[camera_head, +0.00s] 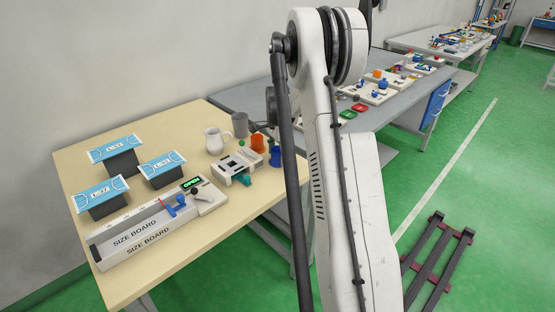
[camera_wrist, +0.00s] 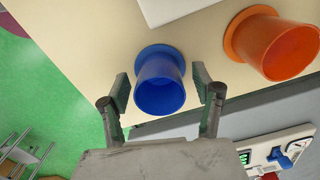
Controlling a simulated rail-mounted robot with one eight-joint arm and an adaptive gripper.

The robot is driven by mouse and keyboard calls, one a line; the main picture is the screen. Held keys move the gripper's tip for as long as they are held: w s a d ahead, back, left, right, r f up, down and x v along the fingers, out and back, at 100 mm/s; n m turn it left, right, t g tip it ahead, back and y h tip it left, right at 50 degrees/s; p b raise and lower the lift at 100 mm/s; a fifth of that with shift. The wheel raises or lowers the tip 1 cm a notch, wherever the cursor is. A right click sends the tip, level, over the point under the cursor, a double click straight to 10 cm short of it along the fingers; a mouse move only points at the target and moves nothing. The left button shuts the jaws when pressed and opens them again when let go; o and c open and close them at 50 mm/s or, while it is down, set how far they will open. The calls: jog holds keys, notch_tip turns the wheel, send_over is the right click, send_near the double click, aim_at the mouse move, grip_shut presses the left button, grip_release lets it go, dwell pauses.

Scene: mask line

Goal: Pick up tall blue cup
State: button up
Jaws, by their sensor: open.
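The blue cup (camera_wrist: 160,82) stands on the beige table in the wrist view, its round mouth facing the camera. It also shows in the head view (camera_head: 275,157), partly hidden by my arm. My gripper (camera_wrist: 162,88) is open in the wrist view, with one finger on each side of the blue cup. A gap shows on both sides, and I cannot tell how far the fingertips are above the table. In the head view my arm hides most of the gripper.
An orange cup (camera_wrist: 272,44) stands right of the blue cup in the wrist view. A white pitcher (camera_head: 214,141), a grey cup (camera_head: 240,125), a white device (camera_head: 233,166) and a size board (camera_head: 150,225) share the beige table (camera_head: 75,170). A grey bench (camera_head: 235,98) adjoins it.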

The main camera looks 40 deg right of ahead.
jog(key=shift+f, duration=0.55)
jog(key=shift+c, duration=0.3)
jog(key=c, duration=0.9)
jog(key=shift+r, duration=0.15)
